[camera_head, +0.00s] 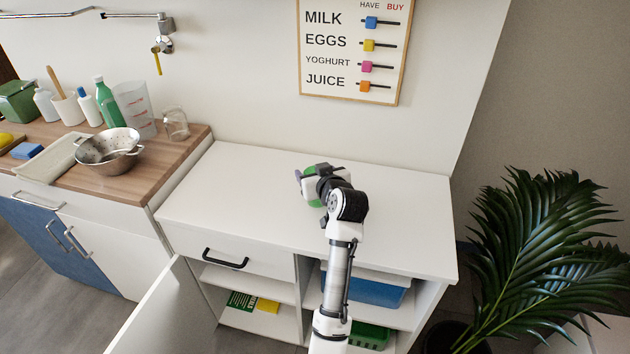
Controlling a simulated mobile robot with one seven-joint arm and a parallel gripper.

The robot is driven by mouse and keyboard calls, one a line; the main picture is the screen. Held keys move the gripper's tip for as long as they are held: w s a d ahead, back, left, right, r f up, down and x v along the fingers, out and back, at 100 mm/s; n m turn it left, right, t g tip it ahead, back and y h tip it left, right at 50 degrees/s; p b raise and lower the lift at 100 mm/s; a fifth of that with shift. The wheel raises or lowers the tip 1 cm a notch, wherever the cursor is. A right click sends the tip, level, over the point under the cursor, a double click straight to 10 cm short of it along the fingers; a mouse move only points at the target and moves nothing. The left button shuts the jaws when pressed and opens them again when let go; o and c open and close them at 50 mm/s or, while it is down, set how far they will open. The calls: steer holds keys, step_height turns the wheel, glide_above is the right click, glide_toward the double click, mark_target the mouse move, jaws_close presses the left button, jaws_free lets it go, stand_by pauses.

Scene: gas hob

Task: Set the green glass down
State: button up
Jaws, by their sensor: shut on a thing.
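My gripper (303,177) is over the white cabinet top (240,180), near its middle. It is shut on the green glass (311,171), and only small green patches of the glass show around the fingers and wrist. Most of the glass is hidden by my gripper and arm. I cannot tell from this view whether the glass touches the cabinet top or is held just above it, nor whether it is upright.
The white top is otherwise clear. A wooden counter (190,142) at left bears a metal colander (122,150), a clear glass (176,124) and bottles. A cabinet door (168,315) stands open. A palm plant (535,250) is at right.

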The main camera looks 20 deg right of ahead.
step_height(320, 180, up, 18)
steer(key=b, duration=0.2)
